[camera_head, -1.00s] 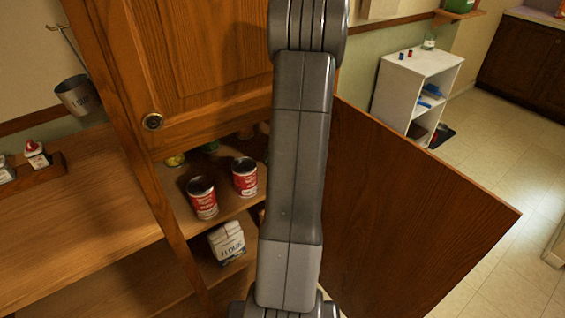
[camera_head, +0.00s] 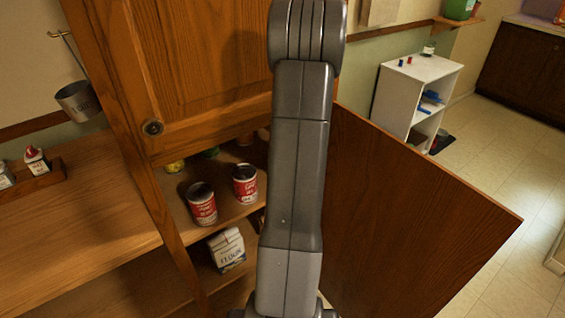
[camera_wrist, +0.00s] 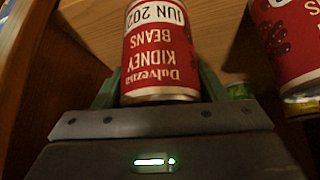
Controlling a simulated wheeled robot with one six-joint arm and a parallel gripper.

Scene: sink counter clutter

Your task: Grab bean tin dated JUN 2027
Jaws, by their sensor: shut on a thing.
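My gripper (camera_wrist: 160,92) shows in the wrist view, its two green-grey fingers shut on a red bean tin (camera_wrist: 160,62). The label appears upside down and reads "Dalverna KIDNEY BEANS", with a white date band "JUN 202"; the last digit cannot be read. A second red tin (camera_wrist: 290,45) stands close to its right, partly out of frame, its date not visible. In the head view, two red tins, a left one (camera_head: 201,205) and a right one (camera_head: 245,184), stand on the cabinet shelf. My arm hides the gripper there, and I cannot tell which tin is held.
The open cabinet door (camera_head: 410,215) stands right of my arm. A flour box (camera_head: 227,249) sits on the shelf below the tins. The cabinet's wooden side is close on the left in the wrist view. The counter (camera_head: 80,215) at left is largely clear.

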